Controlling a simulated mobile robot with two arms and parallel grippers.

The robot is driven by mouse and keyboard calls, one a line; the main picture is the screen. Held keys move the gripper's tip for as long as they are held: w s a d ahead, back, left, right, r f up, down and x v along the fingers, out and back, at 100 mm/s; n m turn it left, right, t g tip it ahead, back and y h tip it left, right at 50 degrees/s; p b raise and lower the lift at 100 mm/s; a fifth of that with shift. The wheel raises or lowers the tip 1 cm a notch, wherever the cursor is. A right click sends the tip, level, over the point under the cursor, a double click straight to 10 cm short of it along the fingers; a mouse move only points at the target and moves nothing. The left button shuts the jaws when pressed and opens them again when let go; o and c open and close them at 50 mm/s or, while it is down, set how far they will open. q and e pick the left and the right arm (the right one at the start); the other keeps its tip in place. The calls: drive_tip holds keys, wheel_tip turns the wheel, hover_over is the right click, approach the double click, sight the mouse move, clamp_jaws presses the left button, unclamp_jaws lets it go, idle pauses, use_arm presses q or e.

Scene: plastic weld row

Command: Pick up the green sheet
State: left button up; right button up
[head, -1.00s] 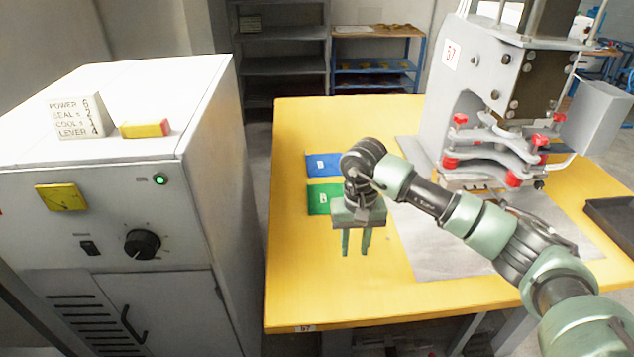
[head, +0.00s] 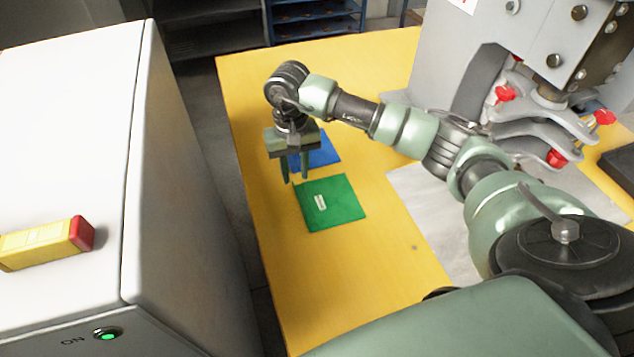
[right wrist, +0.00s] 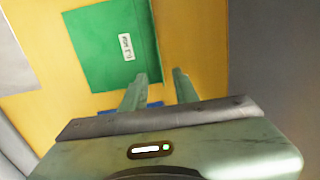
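The green sheet (head: 345,200) lies flat on the yellow table, with a small white label on it. It also shows in the right wrist view (right wrist: 98,50), beyond my fingertips. The blue sheet (head: 322,152) lies just behind it, partly hidden by my right gripper. My right gripper (head: 295,181) points down above the table at the back left corner of the green sheet, apart from it as far as I can tell. Its two fingers (right wrist: 158,80) are apart with nothing between them. My left gripper is not in view.
The yellow table (head: 370,290) is bare in front of the green sheet. A grey press (head: 450,70) with red knobs stands at the right on a pale metal plate (head: 415,190). A white cabinet (head: 60,120) with a yellow and red block (head: 45,243) stands at the left.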

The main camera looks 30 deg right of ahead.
sight(296, 191)
drive_tip(key=shift+s+f, duration=0.25)
drive_tip(key=shift+f, duration=0.6)
drive_tip(key=f, duration=0.2)
drive_tip(key=f+p, duration=0.1)
drive_tip(key=f, duration=0.1)
drive_tip(key=shift+w, duration=0.2)
drive_tip(key=shift+f, duration=0.3)
clamp_jaws()
